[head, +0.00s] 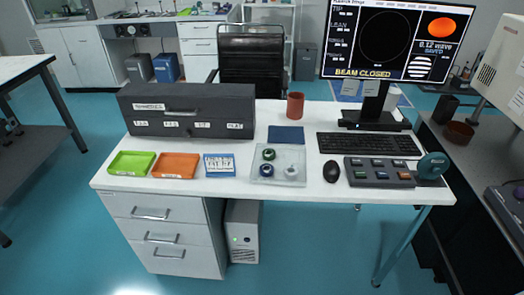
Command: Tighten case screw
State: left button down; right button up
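A dark grey case (188,110) with a handle and several white labels stands at the back left of the white desk (226,190). Its lid looks shut. I cannot make out a screw on it at this size. A light grey computer tower (243,232) stands on the floor under the desk, and no screw can be told on it either. No screwdriver can be made out. Neither of my grippers shows in the head view.
Green (132,164), orange (175,166) and blue (220,165) trays line the front left. A clear tray (265,180) holds small round parts. A mouse (331,171), keyboard (368,145), button panel (379,172), red mug (295,105) and monitor (395,40) fill the right.

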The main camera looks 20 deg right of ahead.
aim_at(187, 133)
jog(key=u, duration=1.25)
jog(key=i, duration=0.85)
